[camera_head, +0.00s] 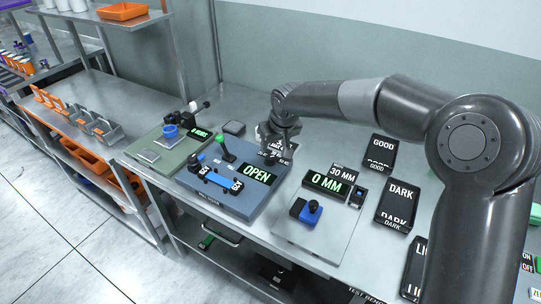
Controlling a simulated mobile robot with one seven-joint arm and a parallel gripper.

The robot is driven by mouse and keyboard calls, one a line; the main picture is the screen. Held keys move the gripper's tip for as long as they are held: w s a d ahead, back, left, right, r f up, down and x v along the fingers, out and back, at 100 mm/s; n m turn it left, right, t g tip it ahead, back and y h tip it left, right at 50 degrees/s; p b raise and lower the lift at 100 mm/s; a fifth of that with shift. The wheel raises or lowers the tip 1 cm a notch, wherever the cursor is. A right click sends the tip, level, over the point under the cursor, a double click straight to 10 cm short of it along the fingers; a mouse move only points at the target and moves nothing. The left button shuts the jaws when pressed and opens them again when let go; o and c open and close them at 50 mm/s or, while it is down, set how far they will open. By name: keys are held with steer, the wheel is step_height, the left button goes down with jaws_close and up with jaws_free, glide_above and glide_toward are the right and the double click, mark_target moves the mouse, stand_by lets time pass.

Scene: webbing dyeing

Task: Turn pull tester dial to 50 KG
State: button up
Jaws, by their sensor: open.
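The pull tester (225,202) seems to be the blue-grey device at the middle of the bench. It carries a display reading OPEN (257,173), a green-knobbed lever (222,145) and a blue clamp bar (222,180). Small white markings (270,154) show at its back right, below my gripper (270,137); they are too small to read surely. A dial there is mostly hidden by my gripper, and its setting cannot be read. My gripper is open, pointing down over this corner. I cannot tell whether it touches anything.
Right of the tester is a plate device (318,232) with a display reading 0 MM and a blue-black slider. Black blocks labelled GOOD (382,150) and DARK (397,203) lie further right. Left is a green-based device (165,150) with a blue cup. A steel shelf stands at far left.

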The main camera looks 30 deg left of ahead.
mark_target(270, 157)
steer(key=x, duration=0.8)
steer(key=shift+f, duration=0.1)
steer(key=c, duration=1)
steer(key=shift+d+n, duration=0.1)
steer(key=shift+n, duration=0.5)
steer(key=o, duration=1)
